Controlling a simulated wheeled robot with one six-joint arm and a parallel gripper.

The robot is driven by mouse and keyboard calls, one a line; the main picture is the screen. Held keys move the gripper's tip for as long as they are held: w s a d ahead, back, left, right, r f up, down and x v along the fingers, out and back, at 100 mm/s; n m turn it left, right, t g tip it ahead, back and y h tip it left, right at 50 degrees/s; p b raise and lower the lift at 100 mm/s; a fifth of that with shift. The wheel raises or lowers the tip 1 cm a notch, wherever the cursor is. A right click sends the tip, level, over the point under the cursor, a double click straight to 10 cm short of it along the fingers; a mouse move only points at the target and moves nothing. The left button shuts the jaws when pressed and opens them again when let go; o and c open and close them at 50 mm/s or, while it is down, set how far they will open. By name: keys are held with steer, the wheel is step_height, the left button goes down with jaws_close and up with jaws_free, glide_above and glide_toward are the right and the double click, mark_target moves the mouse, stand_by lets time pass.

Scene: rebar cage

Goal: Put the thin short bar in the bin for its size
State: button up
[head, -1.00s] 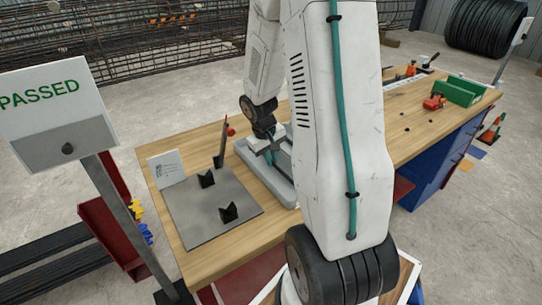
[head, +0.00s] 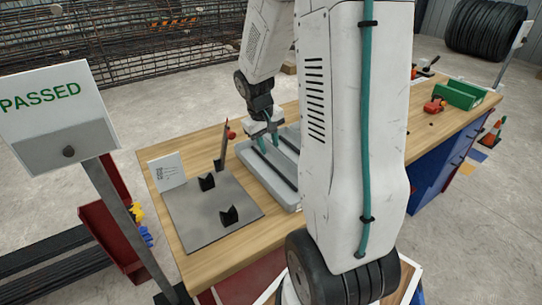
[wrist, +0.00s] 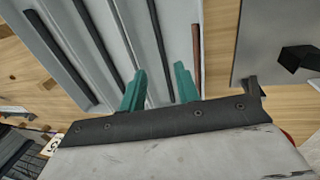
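Several bars lie lengthwise in a grey tray (head: 247,163) on the bench, also seen in the wrist view (wrist: 112,40). They include a wide dark bar (wrist: 62,62), narrow dark bars (wrist: 95,40) (wrist: 158,35) and a reddish-brown bar (wrist: 196,45). I cannot tell which one is the thin short bar, as several ends are hidden or out of view. My gripper (head: 268,143) is over the tray. In the wrist view its teal fingers (wrist: 158,72) are apart with nothing held; one narrow dark bar runs between them. No bin marked for a size is readable.
A grey plate (head: 193,222) with black V-blocks (head: 228,215) and a white card (head: 167,170) lies left of the tray. A red-tipped upright (head: 225,142) stands by the tray. A green bin (head: 464,94) sits at the bench's far right. A PASSED sign (head: 55,105) stands at left.

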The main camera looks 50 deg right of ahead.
steer(key=s+a+r+n+t, duration=0.1)
steer(key=s+a+r, duration=0.2)
steer(key=a+r, duration=0.4)
steer(key=s+a+r, duration=0.3)
steer(key=a+r, duration=0.4)
steer(key=s+a+r+n+y, duration=0.2)
steer(key=s+a, duration=0.8)
steer(key=s, duration=0.1)
steer(key=shift+s+a+t, duration=0.2)
steer(key=shift+s+t, duration=0.2)
steer(key=shift+r, duration=0.1)
